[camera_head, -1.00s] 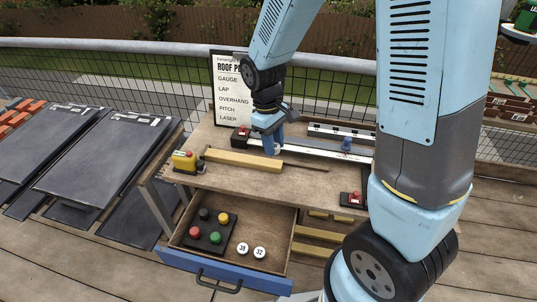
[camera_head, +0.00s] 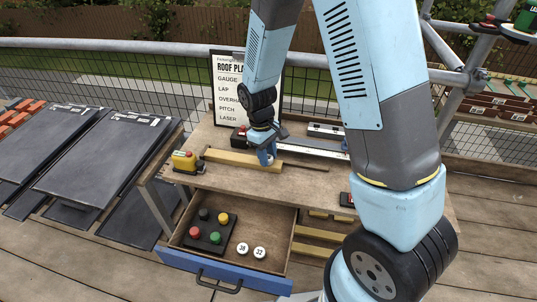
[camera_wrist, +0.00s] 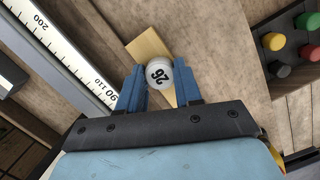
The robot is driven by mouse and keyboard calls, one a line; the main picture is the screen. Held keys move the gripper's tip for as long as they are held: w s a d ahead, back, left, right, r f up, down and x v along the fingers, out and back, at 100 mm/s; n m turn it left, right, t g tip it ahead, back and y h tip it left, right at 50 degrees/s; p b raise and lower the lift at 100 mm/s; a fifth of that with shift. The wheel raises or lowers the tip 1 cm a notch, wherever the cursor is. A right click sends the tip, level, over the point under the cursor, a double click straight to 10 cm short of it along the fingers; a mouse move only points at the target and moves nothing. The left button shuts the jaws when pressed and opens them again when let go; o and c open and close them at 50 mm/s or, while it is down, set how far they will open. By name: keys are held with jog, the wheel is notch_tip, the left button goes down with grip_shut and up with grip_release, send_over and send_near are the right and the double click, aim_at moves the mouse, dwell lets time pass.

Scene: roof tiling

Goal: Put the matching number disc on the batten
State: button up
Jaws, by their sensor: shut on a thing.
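My gripper (camera_head: 266,159) is over the wooden batten (camera_head: 225,157) on the bench. In the wrist view its blue fingers (camera_wrist: 160,84) are shut on a white number disc (camera_wrist: 158,73), one on each side. The disc's two digits are tilted and look like 26 or, the other way up, 92. The batten (camera_wrist: 149,46) shows behind and beside the disc; I cannot tell whether they touch. Two other white number discs, a left one (camera_head: 242,248) and a right one (camera_head: 259,252), lie in the open drawer (camera_head: 273,231).
A yellow box with a red button (camera_head: 185,162) stands left of the batten. A black board with coloured knobs (camera_head: 205,242) lies in the drawer. The roof plan sign (camera_head: 228,75) stands behind the bench. A ruler (camera_wrist: 65,52) runs beside the batten. Slates (camera_head: 88,155) lie left.

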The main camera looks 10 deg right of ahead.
jog(key=o, duration=1)
notch_tip(320, 180, up, 12)
jog(key=w+a, duration=0.1)
jog(key=shift+w+a, duration=0.15)
jog(key=shift+a, duration=0.05)
jog(key=s+d+r+m+t+y, duration=0.1)
jog(key=s+d+r+m+t, duration=0.6)
jog(key=s+d+r, duration=1.1)
notch_tip(320, 180, up, 4)
jog(key=shift+s+f+m, duration=0.15)
jog(key=shift+s+m, duration=0.2)
jog(key=shift+m, duration=0.75)
